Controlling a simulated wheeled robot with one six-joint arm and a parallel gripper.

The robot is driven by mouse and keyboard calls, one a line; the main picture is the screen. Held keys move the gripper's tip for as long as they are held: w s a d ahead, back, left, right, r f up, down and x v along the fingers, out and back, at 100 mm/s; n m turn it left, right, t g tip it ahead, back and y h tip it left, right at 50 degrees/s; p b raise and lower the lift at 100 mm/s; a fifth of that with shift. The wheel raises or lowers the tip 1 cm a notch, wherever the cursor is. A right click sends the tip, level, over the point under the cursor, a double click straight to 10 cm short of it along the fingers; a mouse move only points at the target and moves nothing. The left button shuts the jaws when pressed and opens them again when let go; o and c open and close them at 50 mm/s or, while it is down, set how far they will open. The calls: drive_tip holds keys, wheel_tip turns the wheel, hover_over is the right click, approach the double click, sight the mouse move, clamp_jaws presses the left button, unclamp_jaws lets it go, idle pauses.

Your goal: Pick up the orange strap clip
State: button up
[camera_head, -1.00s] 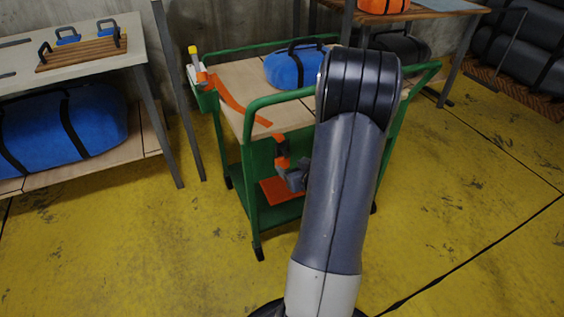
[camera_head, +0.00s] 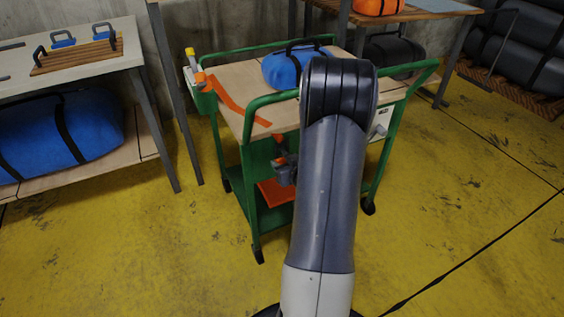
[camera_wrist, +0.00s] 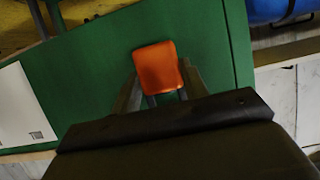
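The orange strap clip (camera_wrist: 158,67) shows in the wrist view as a rounded orange block in front of a green panel. My gripper (camera_wrist: 160,80) has a finger on each side of its lower part. The fingers look spread, and I cannot see them pressing on it. In the head view, a small orange piece (camera_head: 280,159) shows at my dark gripper (camera_head: 286,173), in front of the green cart. My arm hides part of this area.
The green cart (camera_head: 250,195) carries a blue bag (camera_head: 290,70) and an orange strap (camera_head: 238,104) on its top. An orange item (camera_head: 274,192) lies on its lower level. Yellow floor is clear at right.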

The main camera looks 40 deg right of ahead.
drive_tip(key=c, duration=0.5)
drive_tip(key=shift+r, duration=0.1)
drive_tip(key=shift+r, duration=0.2)
drive_tip(key=shift+s+p, duration=0.25)
drive_tip(key=shift+p, duration=0.1)
drive_tip(key=shift+s+a+p, duration=0.2)
drive_tip(key=shift+s+a, duration=0.5)
drive_tip(key=shift+s, duration=2.15)
drive_tip(key=shift+s+a+p, duration=0.25)
drive_tip(key=shift+s+a, duration=0.45)
drive_tip(key=shift+s, duration=2.1)
drive_tip(key=shift+s+a+p, duration=0.2)
drive_tip(key=shift+s+a, duration=0.5)
drive_tip(key=shift+s, duration=2.15)
drive_tip(key=shift+w, duration=0.1)
